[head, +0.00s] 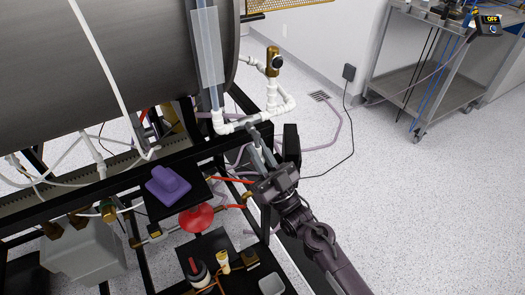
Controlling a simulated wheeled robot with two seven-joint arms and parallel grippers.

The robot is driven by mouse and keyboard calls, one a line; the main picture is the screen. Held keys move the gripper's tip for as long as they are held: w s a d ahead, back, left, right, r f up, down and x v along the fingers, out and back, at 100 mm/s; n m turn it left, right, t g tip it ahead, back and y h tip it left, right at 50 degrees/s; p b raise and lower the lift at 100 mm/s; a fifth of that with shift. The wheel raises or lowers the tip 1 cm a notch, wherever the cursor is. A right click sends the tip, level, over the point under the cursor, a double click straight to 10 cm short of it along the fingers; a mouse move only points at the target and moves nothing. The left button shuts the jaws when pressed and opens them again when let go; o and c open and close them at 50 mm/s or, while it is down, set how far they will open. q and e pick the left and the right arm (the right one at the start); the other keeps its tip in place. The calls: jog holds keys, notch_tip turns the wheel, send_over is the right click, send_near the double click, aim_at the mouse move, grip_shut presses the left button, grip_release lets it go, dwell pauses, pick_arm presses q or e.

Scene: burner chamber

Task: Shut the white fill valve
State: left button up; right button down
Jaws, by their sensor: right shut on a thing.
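White piping (283,108) runs beside the lower right end of the big grey cylinder, with a brass fitting (273,62) standing on it. The white fill valve (243,125) appears to be on the low horizontal run of this piping; its handle is mostly hidden by my fingers. My right gripper (256,137) reaches up from below with its grey fingertips at this run, shut on what looks like the valve's handle. The handle's exact angle is too small to tell. My left gripper is not in view.
The black frame (180,149) passes close to my right gripper. A purple part (168,184) and a red round part (197,218) sit lower left. A grey cart (435,75) stands at the back right. The speckled floor at right is mostly clear.

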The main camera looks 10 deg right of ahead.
jog(key=shift+a+f+m+t+h, duration=0.2)
jog(key=shift+f+m+t+h, duration=0.15)
jog(key=shift+m+h, duration=0.15)
jog(key=c, duration=1.7)
grip_release()
jog(key=o, duration=0.3)
jog(key=shift+w+a, duration=0.1)
jog(key=shift+w, duration=0.15)
jog(key=shift+s, duration=0.2)
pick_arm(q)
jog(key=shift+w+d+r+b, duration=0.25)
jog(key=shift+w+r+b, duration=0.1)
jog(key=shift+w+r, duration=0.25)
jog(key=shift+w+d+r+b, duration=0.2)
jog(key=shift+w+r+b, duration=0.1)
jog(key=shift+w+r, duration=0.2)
pick_arm(e)
jog(key=shift+v, duration=3.85)
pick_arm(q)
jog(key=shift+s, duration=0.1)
pick_arm(e)
jog(key=shift+w, duration=0.1)
